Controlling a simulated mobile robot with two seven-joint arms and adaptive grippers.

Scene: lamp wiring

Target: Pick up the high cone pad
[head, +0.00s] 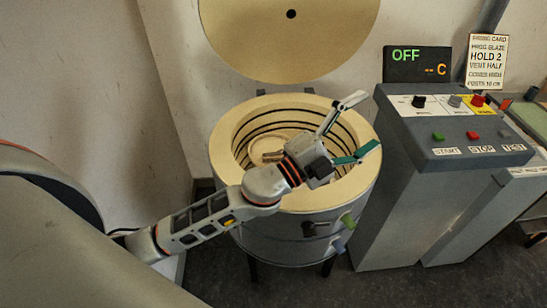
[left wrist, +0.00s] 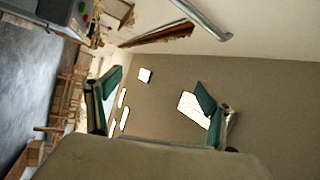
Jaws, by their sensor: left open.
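My left gripper (head: 361,125) is open and empty, with its fingers spread above the right part of the kiln's rim. In the left wrist view its two green-padded fingers (left wrist: 160,101) stand wide apart with nothing between them. The round kiln (head: 228,130) is open at the top. Inside it is a pale round shelf, with a small tan piece (head: 272,157) on it, just left of my wrist. I cannot tell whether this piece is the high cone pad. My forearm and wrist hide part of the kiln's inside. My right gripper is not in view.
The kiln's lid (head: 290,45) stands raised behind it. A grey control console (head: 450,140) with buttons stands close on the right, under an OFF display (head: 417,65). A card (head: 487,62) is beside the display. Plugs (head: 347,220) stick out of the kiln's front.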

